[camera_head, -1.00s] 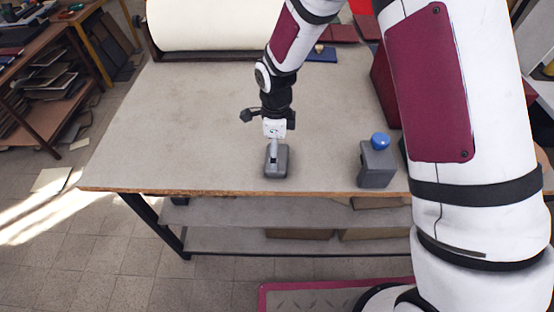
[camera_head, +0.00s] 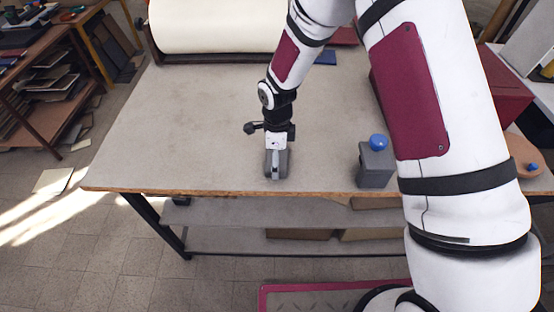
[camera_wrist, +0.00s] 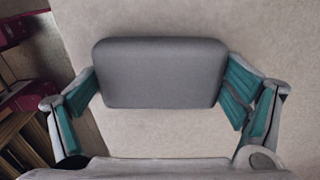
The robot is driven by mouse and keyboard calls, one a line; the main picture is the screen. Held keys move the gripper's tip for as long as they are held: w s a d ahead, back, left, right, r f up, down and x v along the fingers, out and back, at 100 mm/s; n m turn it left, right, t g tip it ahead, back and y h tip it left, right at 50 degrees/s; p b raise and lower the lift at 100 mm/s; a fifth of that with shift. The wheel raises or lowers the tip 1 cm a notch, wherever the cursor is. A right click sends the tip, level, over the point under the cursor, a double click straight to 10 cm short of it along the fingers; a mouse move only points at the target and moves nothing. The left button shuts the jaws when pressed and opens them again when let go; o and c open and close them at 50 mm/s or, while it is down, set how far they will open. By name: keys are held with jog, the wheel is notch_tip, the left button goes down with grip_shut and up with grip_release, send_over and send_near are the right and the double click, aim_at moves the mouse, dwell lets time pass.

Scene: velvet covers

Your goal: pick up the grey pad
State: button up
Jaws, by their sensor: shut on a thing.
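The grey pad (camera_head: 283,170) is a rounded grey block on the table near its front edge. In the wrist view the grey pad (camera_wrist: 160,73) lies between my two fingers, its top face showing. My gripper (camera_head: 274,172) points down over the pad from above. In the wrist view my gripper (camera_wrist: 165,88) has its teal-lined fingers against the pad's left and right ends, shut on it. I cannot tell any gap between the pad and the tabletop.
A grey block with a blue knob (camera_head: 376,165) stands to the right on the table (camera_head: 190,120). A large cream roll (camera_head: 215,25) lies at the back. The tabletop left of my gripper is clear. A brown shelf unit (camera_head: 45,120) stands at far left.

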jog(key=shift+r, duration=0.9)
jog(key=shift+s+r+b, duration=0.2)
jog(key=shift+r+b, duration=0.3)
jog(key=shift+r, duration=0.45)
jog(key=s+d, duration=0.2)
jog(key=s, duration=0.5)
jog(key=s+d+r, duration=0.1)
jog(key=s+d, duration=0.1)
jog(key=s, duration=0.6)
jog(key=shift+d+r, duration=0.15)
jog(key=shift+d, duration=0.1)
